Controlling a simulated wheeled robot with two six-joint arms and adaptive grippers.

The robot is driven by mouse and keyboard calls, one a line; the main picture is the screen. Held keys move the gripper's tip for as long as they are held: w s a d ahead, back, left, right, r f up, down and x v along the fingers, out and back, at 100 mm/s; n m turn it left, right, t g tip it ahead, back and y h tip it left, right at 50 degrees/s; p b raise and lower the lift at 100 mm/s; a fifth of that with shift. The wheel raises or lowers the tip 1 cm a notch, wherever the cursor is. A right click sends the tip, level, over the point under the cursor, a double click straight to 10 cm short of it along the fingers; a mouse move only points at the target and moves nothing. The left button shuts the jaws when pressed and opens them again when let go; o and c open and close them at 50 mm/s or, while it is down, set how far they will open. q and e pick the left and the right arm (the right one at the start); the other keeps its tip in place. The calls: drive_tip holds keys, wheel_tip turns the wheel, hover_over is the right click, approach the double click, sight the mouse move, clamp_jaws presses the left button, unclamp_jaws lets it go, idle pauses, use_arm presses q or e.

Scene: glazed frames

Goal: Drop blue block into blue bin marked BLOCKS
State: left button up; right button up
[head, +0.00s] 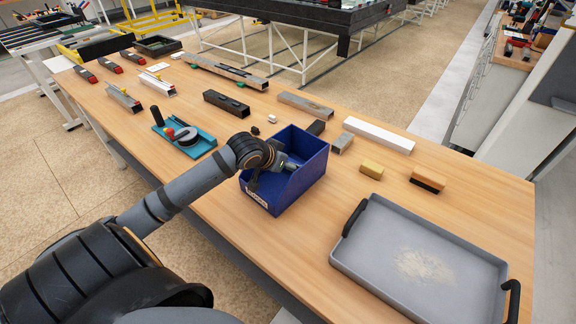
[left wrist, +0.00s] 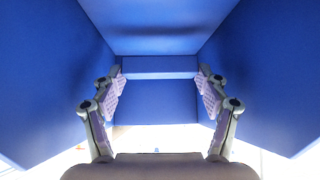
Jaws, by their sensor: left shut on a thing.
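The blue bin (head: 310,178) stands on the wooden bench, with a white label (head: 257,198) on its low front; the lettering is too small to read. My left gripper (head: 286,168) reaches over the front into the bin. In the left wrist view the gripper (left wrist: 158,92) is shut on the blue block (left wrist: 156,102), which sits between the two finger pads. Blue bin walls (left wrist: 260,75) surround it on both sides and beyond. In the head view I cannot make out the block, as the wrist and bin hide it. My right gripper is not in view.
A grey tray (head: 375,230) with black handles and pale dust lies to the right. A yellow block (head: 372,168), a brush (head: 428,180) and a white bar (head: 378,135) lie behind it. A teal tool (head: 192,147) and several metal profiles are left and behind.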

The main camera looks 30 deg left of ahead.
use_arm(q)
drive_tip(key=shift+f, duration=1.3)
drive_tip(key=o, duration=0.8)
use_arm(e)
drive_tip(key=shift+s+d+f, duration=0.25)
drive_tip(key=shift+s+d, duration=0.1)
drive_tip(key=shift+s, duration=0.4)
use_arm(q)
drive_tip(key=shift+o, duration=0.2)
